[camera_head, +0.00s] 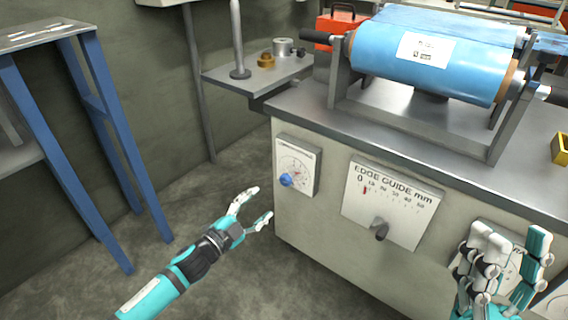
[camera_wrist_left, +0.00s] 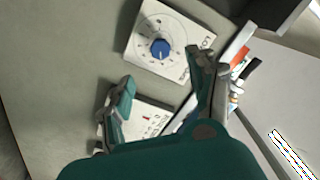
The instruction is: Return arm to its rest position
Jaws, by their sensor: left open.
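My left arm reaches in from the lower left in the head view. Its teal and grey gripper (camera_head: 263,204) is open and empty, in front of and below the dial panel (camera_head: 297,165) with the blue knob (camera_head: 286,180). It is apart from the knob in the head view. In the left wrist view the open fingers (camera_wrist_left: 163,72) frame the view below the blue knob (camera_wrist_left: 160,48), with nothing between them. My right gripper (camera_head: 511,236) is at the lower right, fingers up and spread apart, in front of the machine's face. It partly hides another dial plate there.
The machine cabinet (camera_head: 330,230) carries an edge guide panel (camera_head: 390,204) with a dark knob, and a blue film roll (camera_head: 430,65) on top. A side shelf (camera_head: 255,76) holds small parts. A blue-legged stand (camera_head: 100,100) is at left. The floor between is clear.

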